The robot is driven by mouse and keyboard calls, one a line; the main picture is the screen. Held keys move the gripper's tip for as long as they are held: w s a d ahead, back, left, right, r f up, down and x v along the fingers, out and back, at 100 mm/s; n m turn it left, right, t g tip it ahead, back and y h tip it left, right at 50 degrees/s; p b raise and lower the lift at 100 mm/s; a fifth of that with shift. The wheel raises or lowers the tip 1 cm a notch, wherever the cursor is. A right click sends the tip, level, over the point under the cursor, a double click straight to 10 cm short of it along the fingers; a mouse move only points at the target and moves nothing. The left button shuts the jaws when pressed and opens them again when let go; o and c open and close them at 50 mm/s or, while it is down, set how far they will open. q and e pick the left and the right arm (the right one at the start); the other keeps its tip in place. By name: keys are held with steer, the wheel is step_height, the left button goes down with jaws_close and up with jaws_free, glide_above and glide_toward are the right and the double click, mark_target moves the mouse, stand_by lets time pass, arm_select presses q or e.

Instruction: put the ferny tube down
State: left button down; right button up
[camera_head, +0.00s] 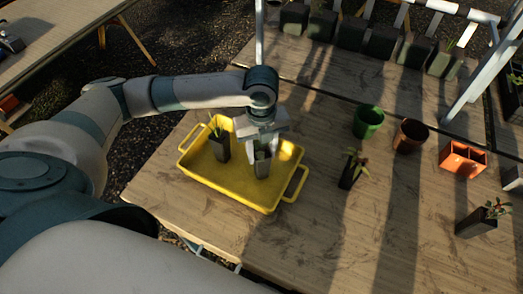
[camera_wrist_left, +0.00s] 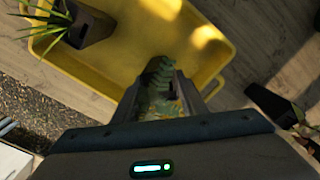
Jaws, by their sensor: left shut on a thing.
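My left gripper (camera_head: 263,148) is shut on the ferny tube (camera_head: 262,167), a dark square tube, over the right part of the yellow tray (camera_head: 238,194). The tube is upright or nearly so. I cannot tell whether its base touches the tray floor. In the left wrist view the fern's green fronds (camera_wrist_left: 158,76) show between the fingers (camera_wrist_left: 160,100), and the yellow tray (camera_wrist_left: 110,62) lies below. My right gripper is not in view.
A dark tube with a spiky plant (camera_head: 219,144) stands in the tray's left part. On the wooden table to the right are two more planted tubes (camera_head: 349,172) (camera_head: 478,222), a green pot (camera_head: 368,122), a brown pot (camera_head: 410,136) and an orange container (camera_head: 462,158).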

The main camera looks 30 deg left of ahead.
arm_select(q)
steer(key=shift+f, duration=0.35)
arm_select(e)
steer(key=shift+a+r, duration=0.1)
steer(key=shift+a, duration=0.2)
arm_select(q)
steer(key=c, duration=1.1)
jaws_free()
steer(key=shift+f, duration=0.15)
